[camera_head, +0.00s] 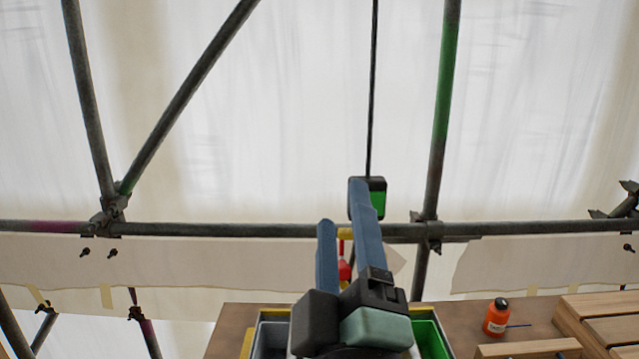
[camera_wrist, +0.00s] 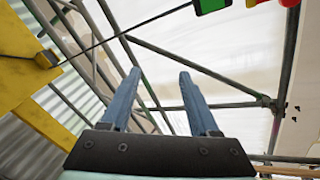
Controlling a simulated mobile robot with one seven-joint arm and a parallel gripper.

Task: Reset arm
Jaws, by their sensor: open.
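My gripper (camera_head: 342,203) is raised in front of the scaffold, with its two blue fingers apart and nothing between them. It also shows in the wrist view (camera_wrist: 160,73), fingers spread against scaffold tubes and white sheeting. A green and black block (camera_head: 378,190) sits at the lower end of a thin dark rod, partly hidden by the right finger. It also shows at the top edge of the wrist view (camera_wrist: 213,5). A red and yellow thing (camera_head: 345,270) stands behind the fingers, mostly hidden. I cannot tell whether any finger touches either one.
A grey tray (camera_head: 272,337) and a green tray (camera_head: 431,337) flank my arm on a brown tabletop (camera_head: 226,325). An orange bottle (camera_head: 496,319) stands at right beside wooden planks (camera_head: 603,320). A horizontal scaffold tube (camera_head: 200,229) crosses behind. A yellow beam (camera_wrist: 50,138) shows in the wrist view.

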